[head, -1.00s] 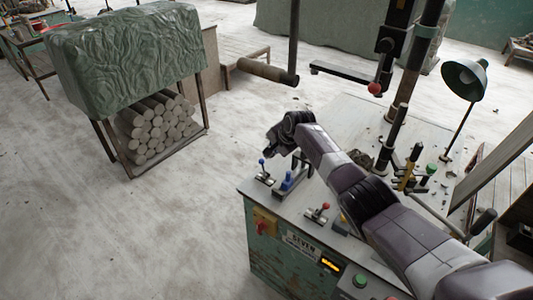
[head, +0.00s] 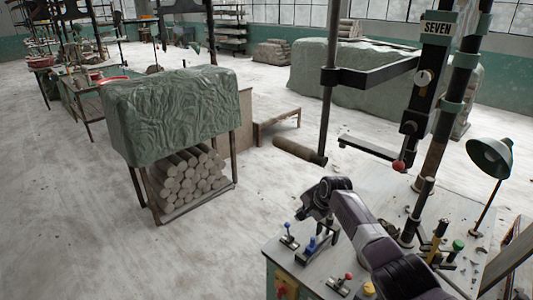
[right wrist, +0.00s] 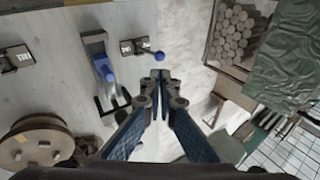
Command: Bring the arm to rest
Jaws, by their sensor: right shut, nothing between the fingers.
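My right arm comes in from the lower right of the head view and reaches over a machine bench (head: 365,226). My right gripper (head: 334,236) is at its end, pointing down near the bench's left edge, beside the levers. In the right wrist view the gripper (right wrist: 160,76) is shut, its two fingertips together with nothing between them. A lever with a blue ball knob (right wrist: 159,56) shows just beyond the tips there. A blue-handled lever (right wrist: 105,70) lies to their left. My left gripper is not in view.
A red-knobbed lever (head: 347,277), upright posts and a green lamp (head: 490,156) stand on the bench. Left of it, a rack holds clay-coloured cylinders (head: 188,181) under a green sheet (head: 170,115). The floor (head: 85,235) at left is clear.

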